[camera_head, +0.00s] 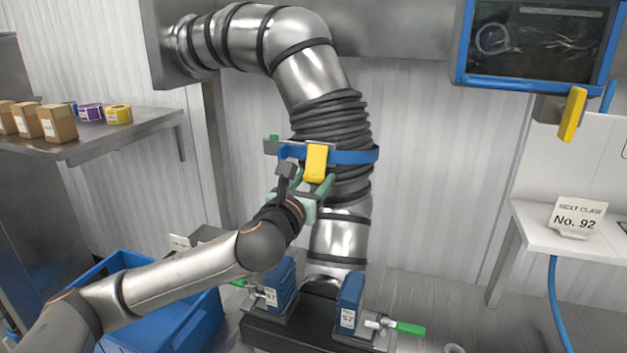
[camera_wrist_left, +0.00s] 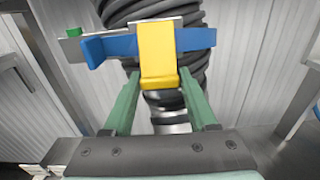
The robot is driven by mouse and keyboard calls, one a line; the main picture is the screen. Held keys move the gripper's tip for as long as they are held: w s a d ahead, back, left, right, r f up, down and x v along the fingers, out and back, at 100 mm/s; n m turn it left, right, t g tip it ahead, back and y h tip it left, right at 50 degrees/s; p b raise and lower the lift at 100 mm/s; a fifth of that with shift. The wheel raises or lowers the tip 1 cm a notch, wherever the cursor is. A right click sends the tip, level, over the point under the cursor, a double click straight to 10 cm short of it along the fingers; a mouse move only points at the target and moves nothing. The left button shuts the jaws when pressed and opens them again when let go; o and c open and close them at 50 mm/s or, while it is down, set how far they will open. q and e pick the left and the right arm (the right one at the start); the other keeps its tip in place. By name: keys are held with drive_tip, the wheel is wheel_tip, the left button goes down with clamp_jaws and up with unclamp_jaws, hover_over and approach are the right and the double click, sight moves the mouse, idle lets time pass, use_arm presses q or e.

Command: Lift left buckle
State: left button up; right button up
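The buckle is a yellow tab (camera_head: 316,163) on a blue strap (camera_head: 354,157) around the black ribbed sleeve of a large metal pipe. In the left wrist view the yellow tab (camera_wrist_left: 158,55) hangs down at the upper middle, in front of the blue strap (camera_wrist_left: 195,39). My left gripper (camera_head: 306,187) is just below the tab. Its green fingers (camera_wrist_left: 158,76) are spread to either side of the tab's lower end, with visible space on both sides. Whether the tab is fully between the fingertips is hard to tell. My right gripper is not in view.
The pipe (camera_head: 340,240) stands on a dark base with two blue blocks (camera_head: 350,298) and green-handled clamps. A blue crate (camera_head: 185,325) is at lower left. A shelf (camera_head: 120,130) with boxes is at left. A blue-framed screen (camera_head: 540,40) and a white shelf (camera_head: 560,225) are at right.

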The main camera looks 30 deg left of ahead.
use_arm(q)
clamp_jaws()
idle(0.7)
